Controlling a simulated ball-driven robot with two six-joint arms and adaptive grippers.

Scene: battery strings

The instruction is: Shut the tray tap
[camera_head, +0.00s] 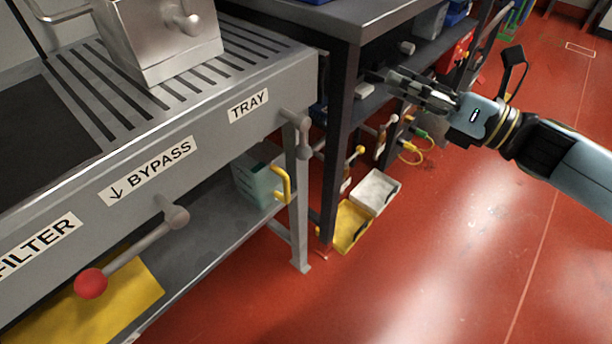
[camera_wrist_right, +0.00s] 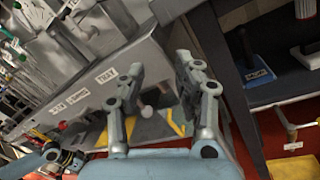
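The TRAY label (camera_head: 249,105) is at the right end of the grey bench front. Beside it is the tray tap (camera_head: 303,135), a grey lever whose knob end hangs down. In the right wrist view a pale knob (camera_wrist_right: 147,112), apparently this tap's, shows beyond the fingers and below the TRAY label. My right gripper (camera_head: 388,82) is open and empty, to the right of the tap and clear of it. Its two spread fingers (camera_wrist_right: 158,72) also show in the wrist view. A blue and black part of my left arm shows at that view's lower left; its finger state is unclear.
The bypass tap (camera_head: 140,244) with a red ball end sticks out further left. A dark rack (camera_head: 341,140) stands right of the bench, with yellow (camera_head: 349,228) and white (camera_head: 376,190) bins low down. The red floor (camera_head: 440,260) in front is clear.

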